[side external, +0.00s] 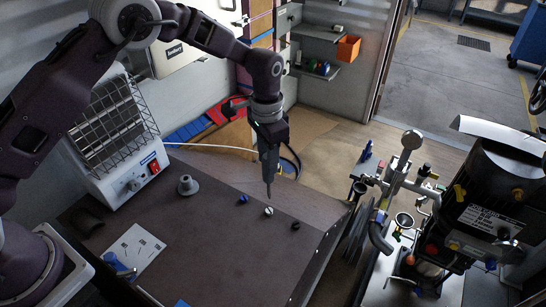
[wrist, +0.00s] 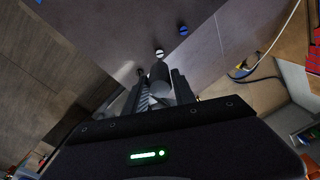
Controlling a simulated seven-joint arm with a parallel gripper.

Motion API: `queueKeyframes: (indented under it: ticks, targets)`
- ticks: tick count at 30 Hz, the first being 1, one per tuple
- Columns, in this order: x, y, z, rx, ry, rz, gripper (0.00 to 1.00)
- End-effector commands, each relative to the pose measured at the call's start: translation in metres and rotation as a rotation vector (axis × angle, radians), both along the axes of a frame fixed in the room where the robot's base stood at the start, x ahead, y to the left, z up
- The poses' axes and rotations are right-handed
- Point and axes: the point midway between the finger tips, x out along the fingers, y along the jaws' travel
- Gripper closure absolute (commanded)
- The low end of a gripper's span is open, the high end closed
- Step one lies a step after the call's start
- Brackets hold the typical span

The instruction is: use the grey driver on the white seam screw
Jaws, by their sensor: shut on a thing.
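My gripper (side external: 268,145) is shut on the grey driver (side external: 268,172), which points down with its tip a little above the dark panel. In the wrist view the driver (wrist: 160,76) sits between the two fingers (wrist: 162,92). The white seam screw (side external: 268,211) stands in the panel, just below the driver tip in the side view, with a visible gap between them. In the wrist view the white screw (wrist: 159,53) shows a dark slot and lies just beyond the driver. The driver's tip is hidden in the wrist view.
A blue screw (side external: 243,198) and a black screw (side external: 296,225) flank the white one in a row. A grey flanged cone (side external: 187,185) and a white sheet (side external: 134,250) lie left on the panel (side external: 215,250). A caged heater (side external: 118,140) stands behind; pump machinery (side external: 440,215) stands right.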

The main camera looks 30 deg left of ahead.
Motion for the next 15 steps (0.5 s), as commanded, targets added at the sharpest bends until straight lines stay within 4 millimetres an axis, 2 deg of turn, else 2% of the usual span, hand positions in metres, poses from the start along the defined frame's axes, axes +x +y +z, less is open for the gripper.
queueKeyframes:
  ticks: [15]
  targets:
    - [-0.001, 0.0, -0.042, 0.001, 0.002, -0.004, 1.0]
